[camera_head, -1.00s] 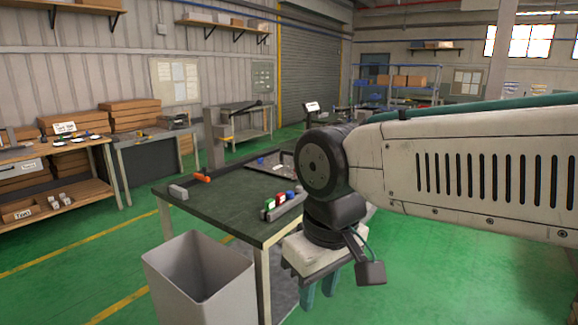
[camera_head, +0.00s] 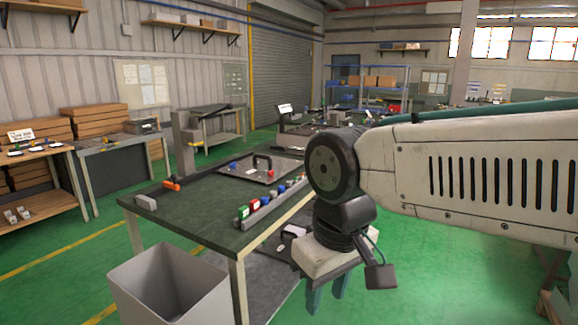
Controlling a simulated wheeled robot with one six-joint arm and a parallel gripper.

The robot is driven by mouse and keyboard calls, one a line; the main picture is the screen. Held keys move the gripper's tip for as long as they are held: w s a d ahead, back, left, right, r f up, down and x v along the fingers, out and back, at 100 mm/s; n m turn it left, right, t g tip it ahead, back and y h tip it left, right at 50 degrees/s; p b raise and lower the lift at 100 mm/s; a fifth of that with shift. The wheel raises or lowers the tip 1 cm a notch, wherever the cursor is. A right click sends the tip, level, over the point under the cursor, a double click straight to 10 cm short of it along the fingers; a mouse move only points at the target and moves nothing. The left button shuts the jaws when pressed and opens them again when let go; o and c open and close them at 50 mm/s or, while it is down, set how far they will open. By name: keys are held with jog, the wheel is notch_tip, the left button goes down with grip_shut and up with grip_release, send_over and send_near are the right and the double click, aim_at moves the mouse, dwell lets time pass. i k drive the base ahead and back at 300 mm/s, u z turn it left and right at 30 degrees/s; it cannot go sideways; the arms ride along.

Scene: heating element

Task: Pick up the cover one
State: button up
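I cannot tell for sure which thing is cover one. A small pale item with a dark handle (camera_head: 293,231) shows below the bench top, partly hidden beside my arm. My gripper (camera_head: 327,297) hangs pointing down, to the right of the bench's front part and apart from it. Its two teal fingers are spread with a gap and hold nothing visible.
A grey rail (camera_head: 275,207) with green, red and blue blocks lies along the bench's right edge. A grey block (camera_head: 146,202) and an orange item (camera_head: 172,185) lie at the left. A grey bin (camera_head: 168,287) stands at the near corner. Green floor is free at right.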

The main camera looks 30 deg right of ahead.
aim_at(255, 167)
jog(key=z, duration=1.75)
jog(key=i, duration=3.2)
jog(key=u, duration=2.25)
jog(key=i, duration=0.5)
jog(key=z, duration=0.05)
